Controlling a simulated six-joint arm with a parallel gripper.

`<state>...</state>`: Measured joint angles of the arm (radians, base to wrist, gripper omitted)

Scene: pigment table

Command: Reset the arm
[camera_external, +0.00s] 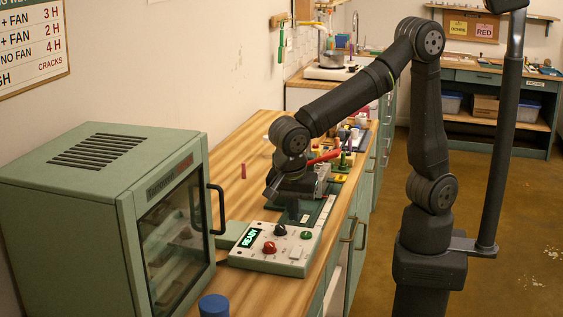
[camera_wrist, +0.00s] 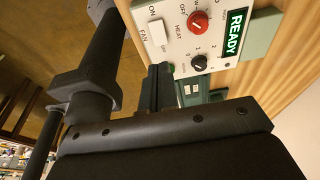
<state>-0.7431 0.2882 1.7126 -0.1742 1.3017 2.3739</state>
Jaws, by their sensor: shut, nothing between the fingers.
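My arm reaches from its dark base at the right over the wooden counter (camera_external: 228,182) in the external view. My gripper (camera_external: 300,215) is low over the counter, just behind the control box, pointing down. In the wrist view its dark fingers (camera_wrist: 158,85) are together near the box's edge, with nothing seen between them. The control box (camera_external: 275,262) has a lit READY display, a red knob, a black knob and a green button. It also shows in the wrist view (camera_wrist: 170,45). I cannot tell whether the fingertips touch anything.
A green oven with a glass door (camera_external: 175,240) stands at the left front. A blue cylinder (camera_external: 214,305) is at the front edge. Several tools and bottles lie behind my gripper. Bare counter lies left of my gripper.

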